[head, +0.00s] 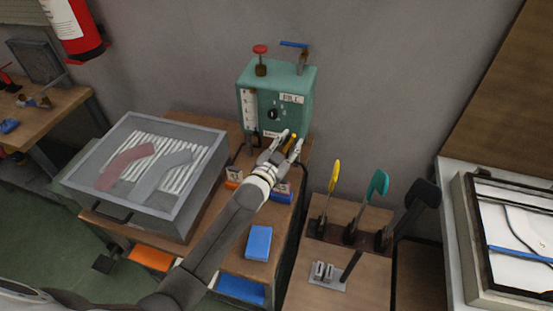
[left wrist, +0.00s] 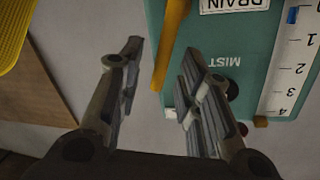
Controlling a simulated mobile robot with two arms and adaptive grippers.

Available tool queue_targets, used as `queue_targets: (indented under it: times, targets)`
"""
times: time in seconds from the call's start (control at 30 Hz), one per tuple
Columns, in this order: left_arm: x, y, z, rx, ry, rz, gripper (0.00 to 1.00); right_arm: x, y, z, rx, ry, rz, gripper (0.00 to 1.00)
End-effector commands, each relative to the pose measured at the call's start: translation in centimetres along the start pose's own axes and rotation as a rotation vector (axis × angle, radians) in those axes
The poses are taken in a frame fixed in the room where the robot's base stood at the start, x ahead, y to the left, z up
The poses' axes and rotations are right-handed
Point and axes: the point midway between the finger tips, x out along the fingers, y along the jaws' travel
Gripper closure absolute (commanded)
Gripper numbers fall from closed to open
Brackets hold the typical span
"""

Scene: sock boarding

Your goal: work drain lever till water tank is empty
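The green water tank (head: 275,98) stands against the wall at the back of the wooden cart. In the left wrist view the tank (left wrist: 232,50) appears upside down, with a DRAIN label (left wrist: 234,5) and a white level scale (left wrist: 288,70). A short blue patch shows near the scale's low end. The yellow drain lever (left wrist: 171,42) also shows in the head view (head: 291,138). My left gripper (head: 288,138) is open at the tank's lower front. In the wrist view the lever appears between its fingers (left wrist: 158,75); contact is not clear. My right gripper is out of view.
A clear-lidded box (head: 150,165) with socks inside stands left on the cart. A blue block (head: 259,243) lies in front. Yellow, teal and black forms (head: 377,190) stand upright on the right. A light-topped frame (head: 515,230) is farther right.

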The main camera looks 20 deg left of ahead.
Motion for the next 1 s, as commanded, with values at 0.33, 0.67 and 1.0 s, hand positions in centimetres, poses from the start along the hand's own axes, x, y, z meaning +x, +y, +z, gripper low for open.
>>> queue_targets:
  times: [0.33, 0.67, 1.0]
  targets:
    - [-6.6, 0.0, 0.2, 0.000, -0.003, 0.001, 0.67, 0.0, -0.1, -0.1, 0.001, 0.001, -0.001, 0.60]
    - [-9.6, -0.1, 0.1, 0.001, -0.002, 0.000, 0.67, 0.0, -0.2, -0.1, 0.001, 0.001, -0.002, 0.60]
    - [-9.7, -0.1, 0.1, 0.001, -0.001, 0.000, 0.67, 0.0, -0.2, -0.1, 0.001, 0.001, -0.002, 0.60]
